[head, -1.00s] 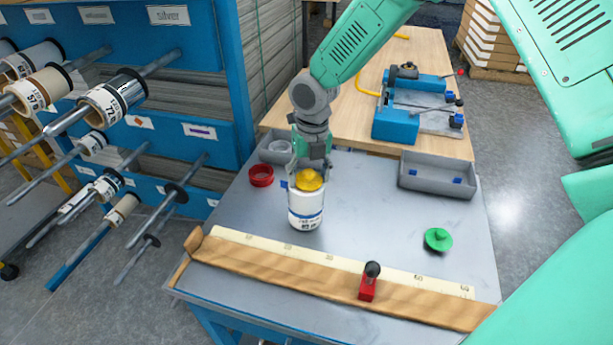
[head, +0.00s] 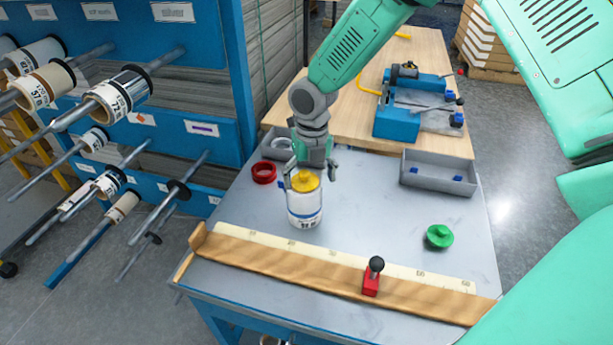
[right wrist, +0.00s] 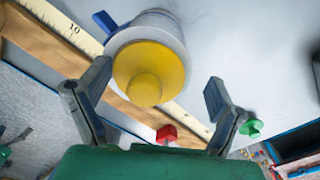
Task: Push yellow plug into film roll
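The white film roll (head: 304,212) stands upright on the grey table. The yellow plug (head: 306,182) sits at its top end; how deep it is seated is hard to tell. In the right wrist view the plug (right wrist: 150,75) shows as a wide yellow disc with a round knob, covering the end of the roll (right wrist: 150,25). My right gripper (head: 311,176) is just above the roll, fingers spread. In the right wrist view the fingers of the right gripper (right wrist: 155,92) stand on either side of the plug, with gaps. My left gripper is not in view.
A ruler strip (head: 330,255) with a red slider (head: 371,278) runs along the table's front. A green plug (head: 439,236) lies at right, a red ring (head: 264,172) at left. A grey bin (head: 438,175) stands at the back right. The table between roll and green plug is clear.

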